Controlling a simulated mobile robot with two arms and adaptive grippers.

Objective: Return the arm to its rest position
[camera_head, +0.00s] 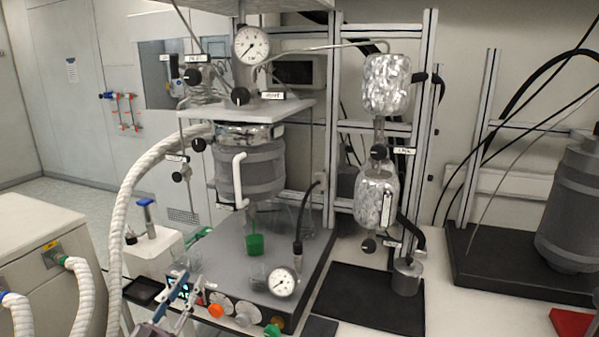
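My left gripper (183,288) shows at the bottom left of the head view, in front of the reactor's grey base (300,240). Its slim grey-and-blue fingers point up and away, close to the control knobs in the picture. I see nothing clearly held, and the small view does not show whether the fingers are apart or together. My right gripper is not in view. The pressure reactor (250,170) stands behind, with a grey vessel and a round gauge (251,45) on top.
An orange knob (216,310) and a green knob (272,330) sit on the base's front. A second gauge (282,282) stands there. A thick white hose (125,205) hangs left. Foil-wrapped vessels (386,85) are on the frame. A black mat (370,300) lies mostly bare at right.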

